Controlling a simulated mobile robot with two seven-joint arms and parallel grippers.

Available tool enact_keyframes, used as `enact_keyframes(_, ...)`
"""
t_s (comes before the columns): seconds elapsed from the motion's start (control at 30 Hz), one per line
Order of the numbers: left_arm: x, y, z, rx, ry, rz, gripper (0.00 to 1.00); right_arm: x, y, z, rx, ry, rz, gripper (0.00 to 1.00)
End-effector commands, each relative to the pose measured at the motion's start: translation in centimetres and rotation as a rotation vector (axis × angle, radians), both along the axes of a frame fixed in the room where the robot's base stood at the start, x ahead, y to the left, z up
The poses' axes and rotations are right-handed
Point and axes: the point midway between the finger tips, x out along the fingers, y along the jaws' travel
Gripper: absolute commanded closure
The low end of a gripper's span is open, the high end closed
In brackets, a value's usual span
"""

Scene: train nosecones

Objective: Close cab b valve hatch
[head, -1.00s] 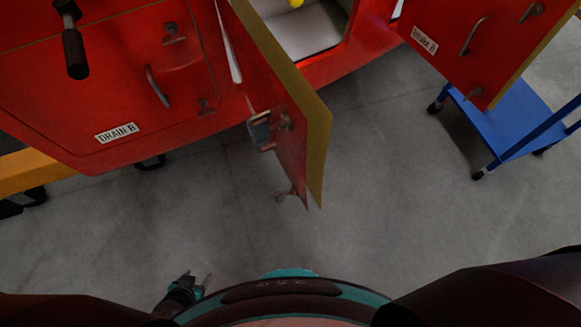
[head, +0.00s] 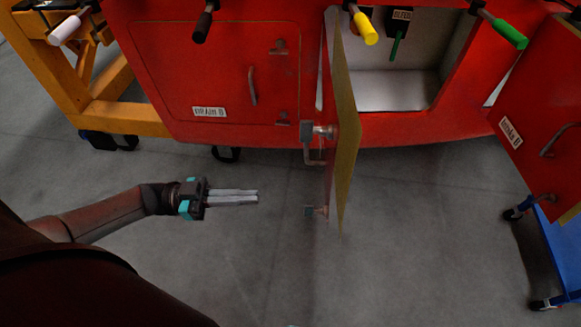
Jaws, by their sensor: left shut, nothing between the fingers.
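An open red hatch door (head: 346,130) with a yellowish edge stands out from the red nosecone, seen nearly edge-on in the head view. It is at the left side of an open compartment (head: 395,92) with pale walls. Brackets and a handle (head: 314,157) show on its left face. I cannot read a label on it. My left gripper (head: 257,196) is left of this door, apart from it, with its fingers pointing right. It is shut and empty. A second open red door (head: 538,120), labelled Intake B, hangs at the right. My right gripper is out of view.
A closed panel labelled DRAIN B (head: 215,75) is left of the compartment. Black, yellow (head: 364,28) and green (head: 508,33) handles stick out along the top. A yellow stand (head: 125,116) is at the left, a blue cart (head: 562,245) at the right.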

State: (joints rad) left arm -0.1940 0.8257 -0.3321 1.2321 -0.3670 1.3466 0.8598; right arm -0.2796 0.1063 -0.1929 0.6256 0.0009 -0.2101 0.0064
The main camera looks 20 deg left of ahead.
Motion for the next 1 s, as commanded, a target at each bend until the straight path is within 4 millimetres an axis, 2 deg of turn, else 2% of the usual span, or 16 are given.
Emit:
enact_keyframes(0.4,3.3,-7.5,0.9,-0.004,-0.005,0.003,1.0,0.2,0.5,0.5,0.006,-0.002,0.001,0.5)
enact_keyframes(0.6,4.7,-10.6,1.1,-0.002,-0.005,0.004,1.0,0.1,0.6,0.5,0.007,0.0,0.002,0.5)
enact_keyframes(0.8,5.3,-12.0,1.2,0.0,-0.003,0.005,1.0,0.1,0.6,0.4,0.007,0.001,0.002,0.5)
enact_keyframes(1.0,5.4,-12.2,1.2,0.0,-0.003,0.005,1.0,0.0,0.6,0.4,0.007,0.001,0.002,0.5)
